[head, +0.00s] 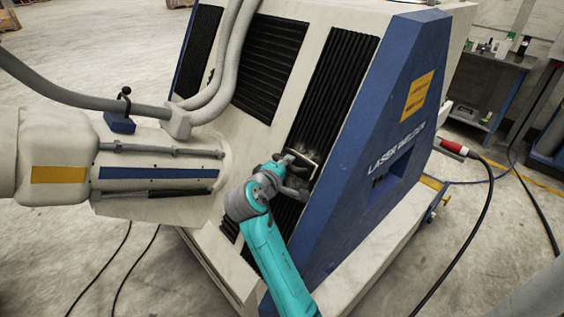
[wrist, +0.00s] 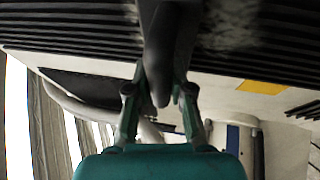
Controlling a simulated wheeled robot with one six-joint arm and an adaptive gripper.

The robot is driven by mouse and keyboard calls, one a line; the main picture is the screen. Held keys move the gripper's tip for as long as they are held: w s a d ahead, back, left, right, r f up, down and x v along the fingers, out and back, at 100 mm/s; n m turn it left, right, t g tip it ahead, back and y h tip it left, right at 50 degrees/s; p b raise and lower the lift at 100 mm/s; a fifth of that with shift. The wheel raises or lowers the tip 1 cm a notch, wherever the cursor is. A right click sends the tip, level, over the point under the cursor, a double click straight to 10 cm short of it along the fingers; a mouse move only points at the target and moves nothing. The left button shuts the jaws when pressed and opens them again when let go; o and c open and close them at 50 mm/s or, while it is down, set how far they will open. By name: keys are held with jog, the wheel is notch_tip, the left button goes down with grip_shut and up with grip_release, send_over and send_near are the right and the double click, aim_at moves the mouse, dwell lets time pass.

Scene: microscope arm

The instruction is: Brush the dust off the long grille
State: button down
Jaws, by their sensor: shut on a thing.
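The long grille (head: 334,80) is a black ribbed panel running down the pale front of the laser welder, beside its blue edge. It fills the top of the wrist view (wrist: 70,35). Grey dust (wrist: 232,22) lies on its slats right of the brush there. My gripper (head: 290,172) is at the grille's middle. In the wrist view my gripper (wrist: 160,98) is shut on the dark handle of a brush (wrist: 160,50). The brush's far end runs out of the wrist view at the top, so I cannot tell whether its bristles touch the slats.
A wider black grille (head: 270,65) sits left of the long one. Grey hoses (head: 225,60) and a thick pale machine arm (head: 150,165) stand at the left. A cable with a red plug (head: 453,148) is at the right. A bench (head: 490,75) stands behind. Open floor lies at lower left.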

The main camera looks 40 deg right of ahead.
aim_at(298, 174)
jog(key=shift+s+d+f, duration=0.1)
jog(key=shift+s+d, duration=0.05)
jog(key=shift+s, duration=2.2)
jog(key=w+a+f, duration=0.1)
jog(key=w, duration=0.9)
jog(key=shift+w+a+f, duration=0.3)
jog(key=shift+f, duration=0.15)
jog(key=shift+s+a+f, duration=0.15)
jog(key=shift+s+f, duration=0.1)
jog(key=shift+s, duration=0.35)
jog(key=shift+s+a+f, duration=0.1)
jog(key=shift+s+f, duration=0.2)
jog(key=shift+s, duration=0.35)
jog(key=shift+s+a+f, duration=0.15)
jog(key=shift+s+f, duration=0.1)
jog(key=shift+s, duration=0.35)
jog(key=shift+s, duration=0.1)
